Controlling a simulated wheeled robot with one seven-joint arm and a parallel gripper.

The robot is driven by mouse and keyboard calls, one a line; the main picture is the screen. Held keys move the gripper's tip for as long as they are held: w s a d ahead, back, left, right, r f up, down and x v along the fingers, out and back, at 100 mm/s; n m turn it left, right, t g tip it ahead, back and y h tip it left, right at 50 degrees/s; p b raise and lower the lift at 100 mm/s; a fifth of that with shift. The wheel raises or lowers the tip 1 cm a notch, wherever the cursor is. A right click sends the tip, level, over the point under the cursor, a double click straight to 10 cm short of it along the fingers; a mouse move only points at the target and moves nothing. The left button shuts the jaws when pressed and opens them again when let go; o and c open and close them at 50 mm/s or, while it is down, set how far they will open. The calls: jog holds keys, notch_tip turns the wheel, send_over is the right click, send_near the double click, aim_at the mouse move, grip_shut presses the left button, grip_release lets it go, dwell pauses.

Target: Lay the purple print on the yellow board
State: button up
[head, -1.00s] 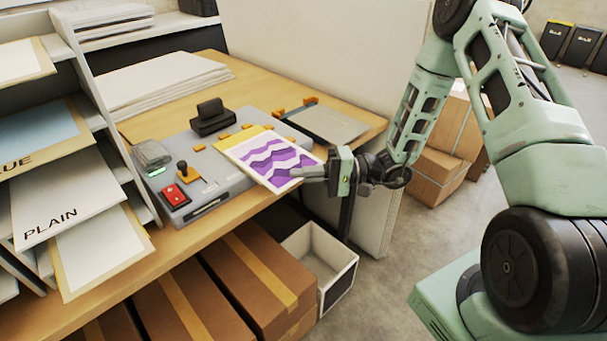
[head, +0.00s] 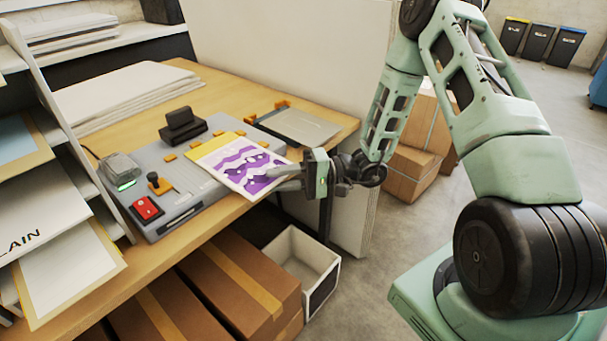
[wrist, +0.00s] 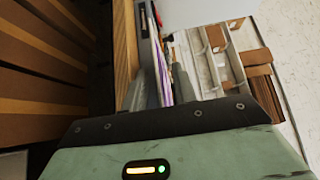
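The purple print (head: 245,168), a white sheet with purple wavy bands, lies on top of the yellow board on the grey laminator. A strip of the yellow board (head: 212,146) shows along the print's far left edge; the rest is hidden under the print. My gripper (head: 284,178) is at the print's near right end, its fingers apart. In the wrist view, the fingers (wrist: 158,92) stand on either side of the sheets, seen nearly edge-on with a sliver of purple. Whether a finger touches the print, I cannot tell.
The laminator (head: 170,190) has a red switch (head: 146,208) and black knobs. A grey plate (head: 300,126) lies behind it on the wooden table. A shelf with boards marked PLAIN (head: 40,225) stands left. Brown cartons and an open white bin (head: 305,265) are below the table edge.

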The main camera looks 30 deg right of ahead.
jog(key=b+v, duration=0.3)
jog(key=v, duration=1.4)
jog(key=s+a+r+n+g+h, duration=0.3)
jog(key=s+a+n+h, duration=0.2)
jog(key=a, duration=0.8)
jog(key=s+a+r+n+g+h, duration=0.3)
jog(key=s+a+n+h, duration=0.3)
jog(key=s+a+h, duration=0.5)
jog(key=s+a+r, duration=0.1)
jog(key=s+a, duration=0.1)
jog(key=shift+s+a+n, duration=0.25)
jog(key=shift+s+n, duration=0.05)
jog(key=shift+s, duration=0.05)
